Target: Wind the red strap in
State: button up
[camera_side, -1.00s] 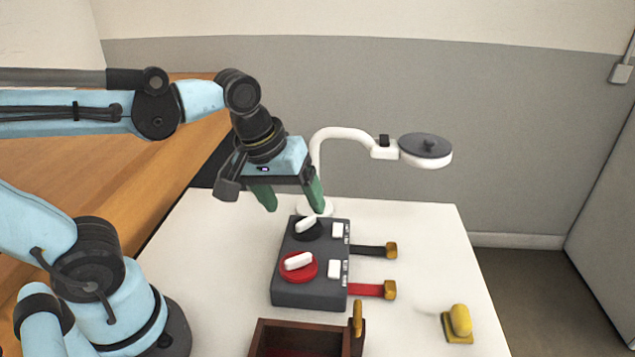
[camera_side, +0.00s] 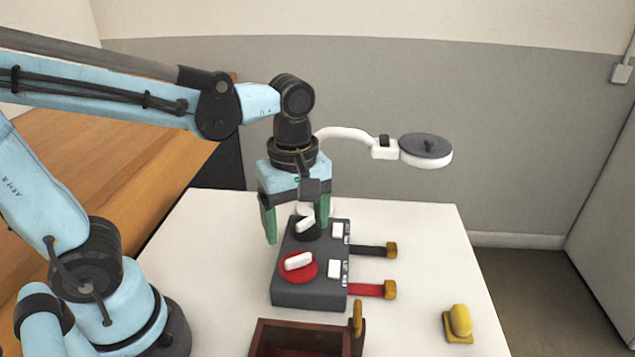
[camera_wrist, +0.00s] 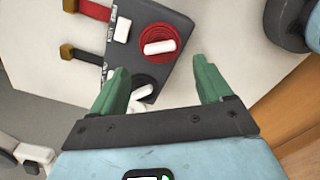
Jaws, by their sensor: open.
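The dark grey winder box (camera_side: 310,292) stands on the white table. Its red dial (camera_side: 298,267) with a white bar handle is at the near end; it also shows in the wrist view (camera_wrist: 158,46). The red strap (camera_side: 366,290) runs out of the box's right side to a brass end. A black dial (camera_side: 306,228) with a white handle sits at the far end, and a black strap (camera_side: 370,250) comes out beside it. My gripper (camera_side: 297,238) is open and empty, pointing down at the far end, with its fingers around or just above the black dial. The red dial is clear of the fingers.
A dark wooden box (camera_side: 263,335) with a brass piece on its edge stands at the front. A yellow object (camera_side: 459,323) lies at the front right. A white lamp (camera_side: 425,152) arches behind my gripper. The table's right side is mostly clear.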

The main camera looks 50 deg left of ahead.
aim_at(298, 257)
jog(key=shift+f, duration=3.6)
jog(key=c, duration=1)
